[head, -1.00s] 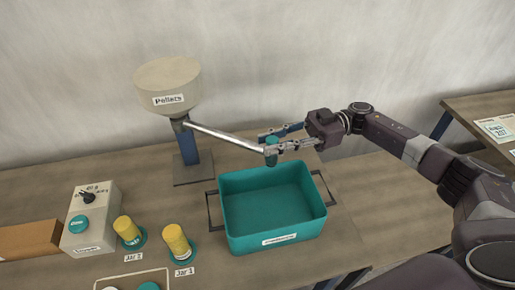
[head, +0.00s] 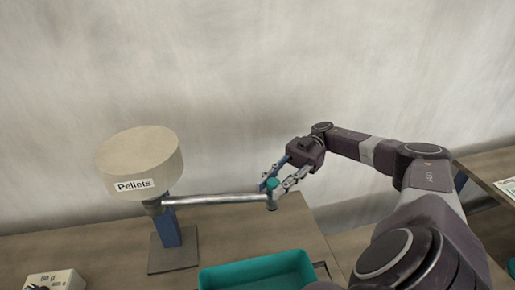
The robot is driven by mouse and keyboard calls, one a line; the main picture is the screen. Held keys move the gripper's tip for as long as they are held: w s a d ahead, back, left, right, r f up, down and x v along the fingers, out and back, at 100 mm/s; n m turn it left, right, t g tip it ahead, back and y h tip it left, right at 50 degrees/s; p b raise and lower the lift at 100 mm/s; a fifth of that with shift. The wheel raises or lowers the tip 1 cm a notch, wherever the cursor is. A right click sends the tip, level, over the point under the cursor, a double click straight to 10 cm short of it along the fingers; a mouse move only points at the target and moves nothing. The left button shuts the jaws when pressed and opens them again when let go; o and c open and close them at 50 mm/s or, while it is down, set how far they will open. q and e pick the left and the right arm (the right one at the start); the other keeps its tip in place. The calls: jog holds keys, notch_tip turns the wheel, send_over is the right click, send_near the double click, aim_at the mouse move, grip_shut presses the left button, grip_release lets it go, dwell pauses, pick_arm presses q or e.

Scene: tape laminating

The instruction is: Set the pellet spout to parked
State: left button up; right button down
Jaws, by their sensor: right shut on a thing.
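The pellet spout (head: 215,199) is a grey metal tube reaching right from under the cream hopper labelled Pellets (head: 140,162). A teal knob (head: 272,184) sits at its far end. My right gripper (head: 272,186) is shut on the knob at the spout's end. The spout points almost straight right, behind the teal bin (head: 258,270). My left gripper is not in view.
The hopper stands on a blue post (head: 166,226) with a flat base plate on the table. A box with dial markings (head: 55,280) is at the bottom left. Another table (head: 490,175) is at the right. The wall is behind.

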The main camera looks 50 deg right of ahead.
dwell(0.3)
jog(key=c, duration=1.7)
grip_release()
jog(key=shift+o, duration=0.2)
jog(key=shift+r, duration=5)
